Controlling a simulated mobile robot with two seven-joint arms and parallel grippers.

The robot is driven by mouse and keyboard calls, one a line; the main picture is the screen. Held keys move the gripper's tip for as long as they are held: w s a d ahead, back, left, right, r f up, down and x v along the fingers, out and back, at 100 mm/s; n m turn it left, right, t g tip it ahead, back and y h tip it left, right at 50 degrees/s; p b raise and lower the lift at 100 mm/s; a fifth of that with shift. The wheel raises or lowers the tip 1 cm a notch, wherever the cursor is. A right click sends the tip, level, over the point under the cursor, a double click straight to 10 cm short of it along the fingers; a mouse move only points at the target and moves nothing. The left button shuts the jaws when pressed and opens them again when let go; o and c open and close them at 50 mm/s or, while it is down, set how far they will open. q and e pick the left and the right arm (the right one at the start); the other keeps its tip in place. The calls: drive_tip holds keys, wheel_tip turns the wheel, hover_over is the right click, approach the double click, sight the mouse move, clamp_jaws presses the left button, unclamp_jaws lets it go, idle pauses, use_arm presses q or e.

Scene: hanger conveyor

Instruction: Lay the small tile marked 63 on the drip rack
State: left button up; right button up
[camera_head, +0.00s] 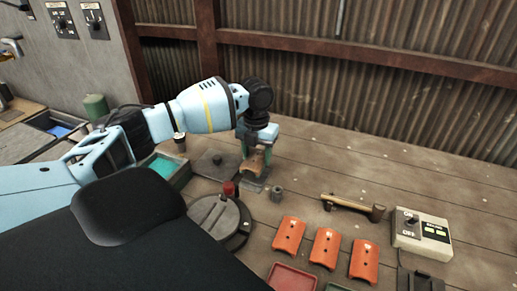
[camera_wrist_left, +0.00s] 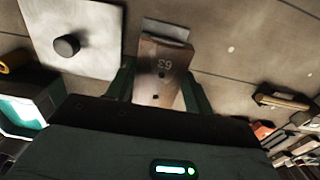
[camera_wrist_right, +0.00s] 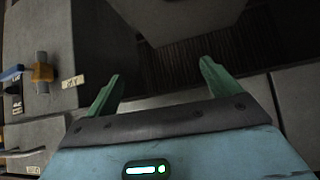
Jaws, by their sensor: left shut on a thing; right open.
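The small brown tile marked 63 (camera_wrist_left: 160,72) is between the fingers of my left gripper (camera_wrist_left: 158,88), which is shut on it. The number reads upside down in the left wrist view. In the head view the tile (camera_head: 257,160) hangs steeply tilted below my left gripper (camera_head: 256,148), over a small grey metal piece (camera_head: 254,184) on the bench. I cannot tell whether tile and metal piece touch, or whether that piece is the drip rack. My right gripper (camera_wrist_right: 160,88) is open and empty in the right wrist view.
A grey lid with a knob (camera_head: 216,166) and a round lidded pot (camera_head: 219,221) stand close to the held tile. Several orange tiles (camera_head: 325,246), a hammer (camera_head: 350,206) and a switch box (camera_head: 422,234) lie to the right. The bench behind is clear.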

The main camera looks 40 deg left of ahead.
sight(257, 156)
use_arm(q)
drive_tip(key=shift+f+b, duration=0.45)
drive_tip(key=shift+f, duration=1.6)
drive_tip(key=o, duration=1.1)
drive_tip(key=shift+r, duration=3.95)
drive_tip(key=shift+f, duration=0.1)
